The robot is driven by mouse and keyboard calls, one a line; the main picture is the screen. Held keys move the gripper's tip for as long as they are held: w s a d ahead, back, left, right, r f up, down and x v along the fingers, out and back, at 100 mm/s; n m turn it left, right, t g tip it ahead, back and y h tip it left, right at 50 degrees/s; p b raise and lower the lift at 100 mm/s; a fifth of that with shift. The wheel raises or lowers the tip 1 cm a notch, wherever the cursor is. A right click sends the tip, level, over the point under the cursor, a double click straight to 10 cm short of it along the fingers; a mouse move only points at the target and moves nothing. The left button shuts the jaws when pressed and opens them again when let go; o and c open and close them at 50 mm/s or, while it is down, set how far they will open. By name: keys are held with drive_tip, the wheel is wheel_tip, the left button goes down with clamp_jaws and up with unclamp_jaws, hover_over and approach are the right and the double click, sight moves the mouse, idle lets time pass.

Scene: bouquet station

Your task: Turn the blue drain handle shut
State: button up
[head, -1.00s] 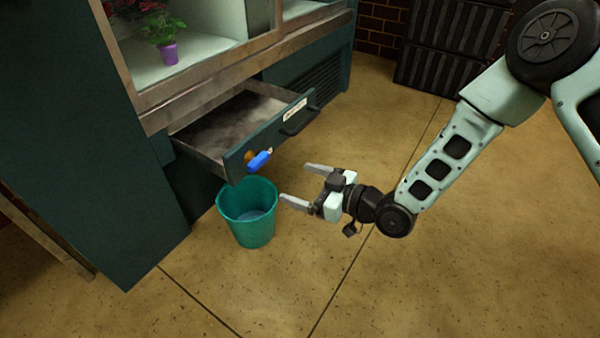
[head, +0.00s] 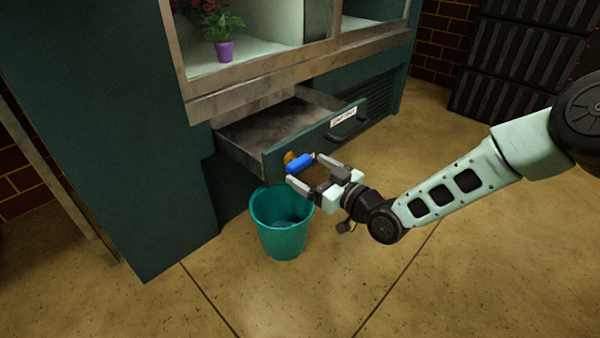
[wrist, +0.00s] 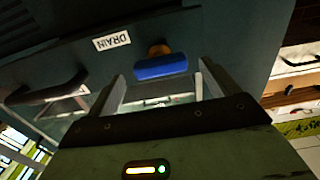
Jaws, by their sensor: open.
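The blue drain handle (head: 299,164) sits on a brass-coloured fitting (head: 290,157) on the front of the pulled-out drawer (head: 318,135). In the head view my gripper (head: 304,170) is open, with its fingertips close to the handle, one on each side. In the wrist view the handle (wrist: 161,67) lies crosswise just ahead of the open fingers, between their lines. I cannot tell whether the fingers touch it.
A teal bucket (head: 281,225) stands on the floor below the drawer front, under my gripper. A dark drawer pull (head: 349,122) sticks out right of the valve. A purple flower pot (head: 224,50) stands in the cabinet above. Floor to the front is clear.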

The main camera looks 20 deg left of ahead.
sight(303, 166)
drive_tip(key=shift+b+x, duration=0.7)
drive_tip(key=shift+x, duration=1.4)
drive_tip(key=shift+c, duration=0.4)
drive_tip(key=c, duration=0.9)
